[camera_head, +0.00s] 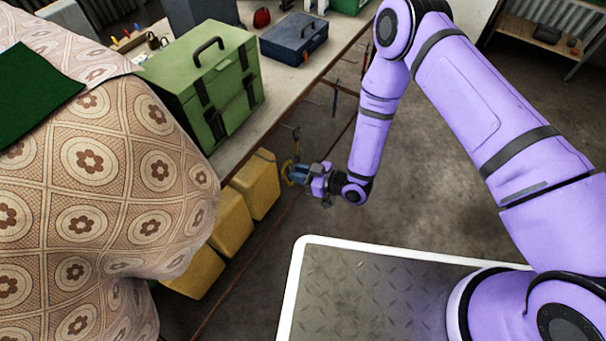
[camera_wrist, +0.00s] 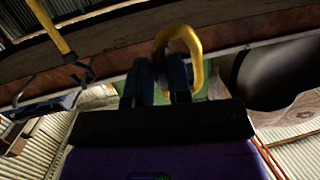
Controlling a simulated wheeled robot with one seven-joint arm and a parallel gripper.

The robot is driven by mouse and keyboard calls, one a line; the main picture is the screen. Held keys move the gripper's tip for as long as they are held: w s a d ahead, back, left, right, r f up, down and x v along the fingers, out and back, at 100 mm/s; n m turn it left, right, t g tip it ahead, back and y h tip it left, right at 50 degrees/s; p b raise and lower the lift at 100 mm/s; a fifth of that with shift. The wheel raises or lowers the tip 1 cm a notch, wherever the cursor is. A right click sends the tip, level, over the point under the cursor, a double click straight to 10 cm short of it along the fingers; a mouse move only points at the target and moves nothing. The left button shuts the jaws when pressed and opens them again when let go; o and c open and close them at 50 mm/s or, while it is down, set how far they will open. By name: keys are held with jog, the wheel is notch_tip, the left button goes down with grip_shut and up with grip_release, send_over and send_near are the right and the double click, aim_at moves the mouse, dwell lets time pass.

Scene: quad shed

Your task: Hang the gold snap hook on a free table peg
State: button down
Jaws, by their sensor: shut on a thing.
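The gold snap hook (camera_head: 286,173) is at the tip of my gripper (camera_head: 298,174), beside the table's long edge and below its top. In the wrist view, the hook (camera_wrist: 195,50) stands up as a curved gold loop between the two dark blue fingers of my gripper (camera_wrist: 161,80). The fingers are shut on its lower part, which they hide. Thin rods or pegs (camera_head: 335,97) show along the table edge farther back in the head view. They are too small to tell which are free.
The table (camera_head: 262,128) carries a green toolbox (camera_head: 205,85) and a blue case (camera_head: 294,38). Yellow containers (camera_head: 232,218) stand below its edge. A patterned cloth (camera_head: 85,165) drapes over the left. A yellow bar-like thing (camera_wrist: 48,25) shows at upper left in the wrist view. Floor right of my arm is clear.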

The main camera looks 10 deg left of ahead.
jog(key=w+x, duration=0.1)
jog(key=x, duration=0.5)
jog(key=shift+d+f, duration=0.15)
jog(key=shift+f, duration=0.15)
dwell(0.5)
jog(key=shift+s, duration=0.1)
dwell(0.5)
jog(key=c, duration=1)
grip_release()
jog(key=shift+o, duration=0.2)
jog(key=v, duration=1)
jog(key=shift+d, duration=0.4)
jog(key=shift+r, duration=0.1)
